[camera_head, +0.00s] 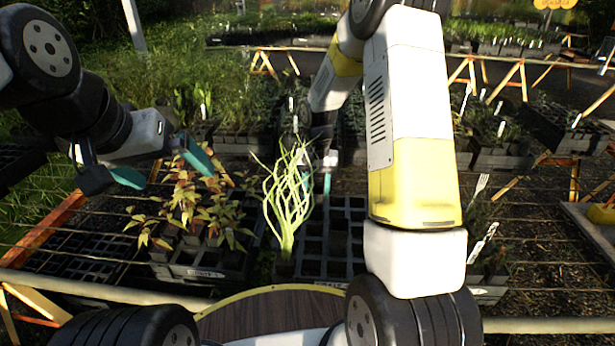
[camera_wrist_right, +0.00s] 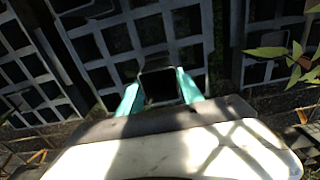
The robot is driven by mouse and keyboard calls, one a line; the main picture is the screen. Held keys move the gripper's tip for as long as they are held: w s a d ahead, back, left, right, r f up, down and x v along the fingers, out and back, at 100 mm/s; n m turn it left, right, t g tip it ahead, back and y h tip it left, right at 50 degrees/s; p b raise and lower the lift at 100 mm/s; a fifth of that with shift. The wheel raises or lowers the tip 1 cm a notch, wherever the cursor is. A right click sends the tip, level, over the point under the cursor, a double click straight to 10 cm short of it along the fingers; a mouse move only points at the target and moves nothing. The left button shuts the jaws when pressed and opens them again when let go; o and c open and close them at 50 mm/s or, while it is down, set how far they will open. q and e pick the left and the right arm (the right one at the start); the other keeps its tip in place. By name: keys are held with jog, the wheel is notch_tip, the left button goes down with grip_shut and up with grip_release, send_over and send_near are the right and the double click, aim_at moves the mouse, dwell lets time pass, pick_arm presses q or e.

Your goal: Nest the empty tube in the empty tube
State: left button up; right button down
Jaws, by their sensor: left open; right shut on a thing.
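My right gripper (camera_wrist_right: 160,96) is shut on a dark square tube (camera_wrist_right: 158,66), seen from above between the teal fingers in the right wrist view. Its mouth looks dark and empty. In the head view my right gripper (camera_head: 322,184) is at the back of the black cell tray (camera_head: 362,232), and the tube there is mostly hidden. The tray's grid also shows in the right wrist view (camera_wrist_right: 108,62), beneath the tube. I cannot tell whether the tube is above a cell or inside one, nor which cells hold another tube. My left gripper (camera_head: 168,172) is open and empty, over the left side.
A pale green stringy plant (camera_head: 288,215) stands at the tray's front left. A reddish leafy plant (camera_head: 185,205) stands in a crate (camera_head: 200,272) to its left, below my left gripper. More potted plants (camera_head: 490,235) stand at right. A round wooden surface (camera_head: 265,312) lies in front.

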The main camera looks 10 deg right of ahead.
jog(key=shift+f, duration=0.25)
jog(key=c, duration=0.7)
grip_release()
jog(key=shift+r, duration=0.1)
notch_tip(320, 180, up, 8)
jog(key=shift+f, duration=0.2)
jog(key=s+r+n+t+y, duration=0.1)
jog(key=s+r+n+t, duration=0.15)
jog(key=s+r, duration=1.1)
jog(key=s+r+t, duration=0.1)
jog(key=s+r, duration=0.1)
jog(key=s, duration=0.1)
jog(key=s+r+t, duration=0.1)
jog(key=s+r, duration=0.1)
jog(key=s, duration=0.2)
jog(key=s+r+n+t+y, duration=0.1)
jog(key=s+r, duration=0.1)
jog(key=s, duration=0.2)
jog(key=shift+a+t, duration=0.25)
jog(key=shift+t, duration=0.1)
